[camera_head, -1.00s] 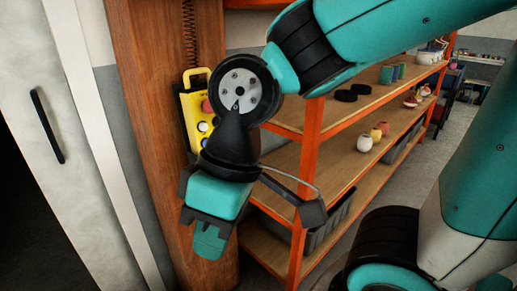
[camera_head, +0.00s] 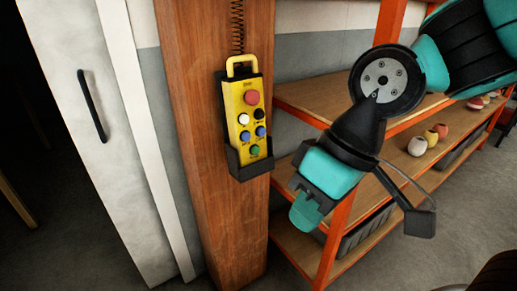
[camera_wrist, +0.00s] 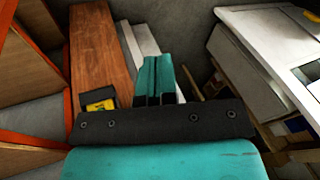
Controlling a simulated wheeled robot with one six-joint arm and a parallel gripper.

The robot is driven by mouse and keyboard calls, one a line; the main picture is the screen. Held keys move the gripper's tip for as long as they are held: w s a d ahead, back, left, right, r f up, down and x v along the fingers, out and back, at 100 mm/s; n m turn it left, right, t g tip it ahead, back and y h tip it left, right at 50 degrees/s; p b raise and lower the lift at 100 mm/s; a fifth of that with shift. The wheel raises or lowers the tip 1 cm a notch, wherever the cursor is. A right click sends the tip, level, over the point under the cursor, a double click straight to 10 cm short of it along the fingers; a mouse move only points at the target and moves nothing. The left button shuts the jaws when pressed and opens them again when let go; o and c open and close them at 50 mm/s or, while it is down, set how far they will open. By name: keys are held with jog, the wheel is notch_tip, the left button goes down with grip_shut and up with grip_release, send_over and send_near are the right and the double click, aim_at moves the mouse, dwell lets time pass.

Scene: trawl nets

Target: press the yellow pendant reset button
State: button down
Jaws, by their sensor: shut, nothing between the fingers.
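A yellow control pendant (camera_head: 236,104) sits upright in a dark holder (camera_head: 249,168) on a wooden post. Its face has a large red button (camera_head: 251,97), a white button (camera_head: 243,118), a black button (camera_head: 258,115), two blue buttons (camera_head: 260,131) and a green button (camera_head: 254,151). The labels are too small to read, so I cannot tell which is reset. My gripper (camera_head: 305,214) is shut and empty, to the right of and below the pendant in the head view, apart from it. In the wrist view the pendant (camera_wrist: 100,104) is partly hidden, left of my gripper (camera_wrist: 156,66).
The wooden post (camera_head: 218,215) stands between a pale door (camera_head: 75,170) with a black handle (camera_head: 92,105) and an orange-framed shelf (camera_head: 390,22). Small vases (camera_head: 431,138) stand on the shelf. Open space lies in front of the pendant.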

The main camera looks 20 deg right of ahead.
aim_at(255, 150)
jog(key=w+f+m+t+y+p, duration=0.2)
jog(key=w+m+p, duration=0.55)
jog(key=w, duration=0.75)
jog(key=w+d+f+m+t+p, duration=0.3)
jog(key=w+d+f+m+p, duration=0.2)
jog(key=w+f, duration=0.3)
jog(key=shift+d+f+m+t+h+p, duration=0.35)
jog(key=shift+d+f+m+t+h, duration=0.05)
jog(key=shift+d+f+m, duration=0.4)
jog(key=shift+w+r, duration=0.1)
jog(key=shift+w, duration=0.05)
jog(key=shift+w+a+f+b, duration=0.15)
jog(key=shift+w+a, duration=0.3)
jog(key=shift+w, duration=0.9)
jog(key=shift+w+a+f+b, duration=0.1)
jog(key=shift+w+a+f, duration=0.25)
jog(key=shift+w, duration=1)
jog(key=shift+w+a+f+b, duration=0.1)
jog(key=shift+w+a, duration=0.45)
jog(key=shift+w, duration=0.8)
